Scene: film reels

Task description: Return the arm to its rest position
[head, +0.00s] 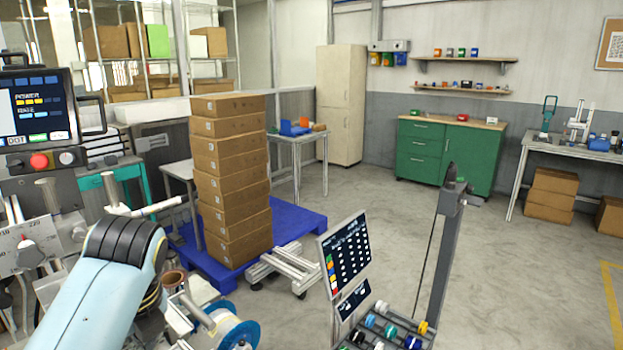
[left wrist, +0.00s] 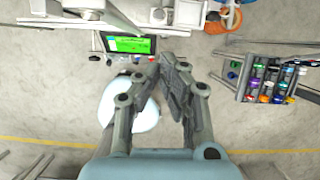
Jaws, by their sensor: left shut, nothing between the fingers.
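My left arm (head: 100,285) comes into the head view at the lower left, with its light-blue link and black joint in front of the bench equipment. Its gripper does not show clearly there. In the left wrist view my left gripper (left wrist: 164,68) is shut and empty, its fingertips close together over the concrete floor. No object touches the fingers. My right arm and gripper are in neither view.
Stacked cartons (head: 232,180) stand on a blue pallet (head: 300,220).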

